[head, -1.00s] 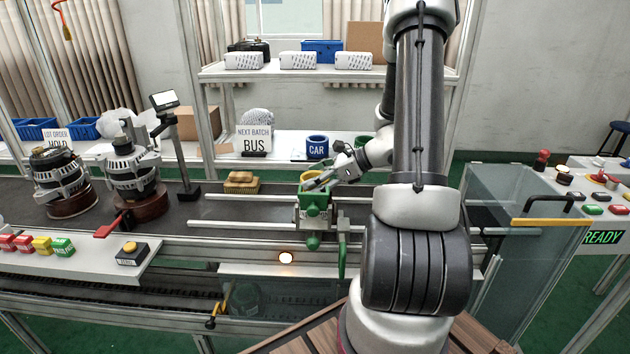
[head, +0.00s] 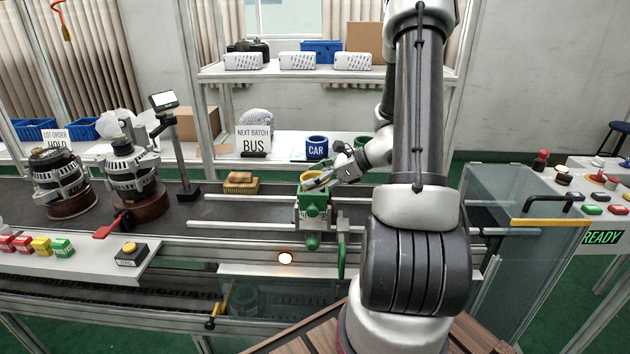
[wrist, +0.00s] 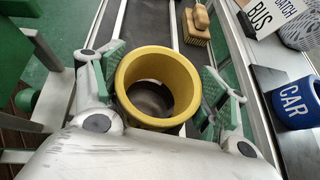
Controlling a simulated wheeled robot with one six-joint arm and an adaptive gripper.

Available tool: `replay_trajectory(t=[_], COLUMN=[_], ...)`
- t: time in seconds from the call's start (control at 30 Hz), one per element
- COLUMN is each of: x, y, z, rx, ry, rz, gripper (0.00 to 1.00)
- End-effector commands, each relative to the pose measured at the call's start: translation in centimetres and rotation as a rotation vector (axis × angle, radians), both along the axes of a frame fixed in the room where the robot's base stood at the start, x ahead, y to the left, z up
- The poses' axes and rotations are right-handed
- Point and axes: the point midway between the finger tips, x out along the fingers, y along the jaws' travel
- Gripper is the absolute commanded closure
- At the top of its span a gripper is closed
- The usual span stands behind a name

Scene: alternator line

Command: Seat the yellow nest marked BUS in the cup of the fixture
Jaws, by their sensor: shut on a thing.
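The yellow nest (wrist: 157,62) is a hollow open-topped ring, held between the green-padded fingers of my gripper (wrist: 163,82) in the wrist view. In the head view the nest (head: 309,176) shows as a yellow rim right above the green fixture (head: 314,204) at the front rail of the line. My gripper (head: 322,181) comes in from the right and is shut on it. My fingers hide part of the nest and the cup, so I cannot tell how deep the nest sits. Its BUS mark is not visible.
A blue CAR nest (head: 317,147) and a green nest (head: 362,142) stand on the back shelf, beside the NEXT BATCH BUS sign (head: 253,140). A brush (head: 241,182) lies on the belt left of the fixture. Two alternators (head: 133,170) stand further left. A glass guard (head: 520,235) is at right.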

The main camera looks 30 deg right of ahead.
Motion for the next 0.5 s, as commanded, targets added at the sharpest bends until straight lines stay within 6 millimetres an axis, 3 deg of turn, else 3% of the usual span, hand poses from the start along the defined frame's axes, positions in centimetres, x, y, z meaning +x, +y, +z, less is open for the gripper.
replay_trajectory(t=[0.5], x=[0.02], y=[-0.01], z=[-0.34], rx=[-0.001], ry=[-0.001], rz=[0.001], gripper=[0.57])
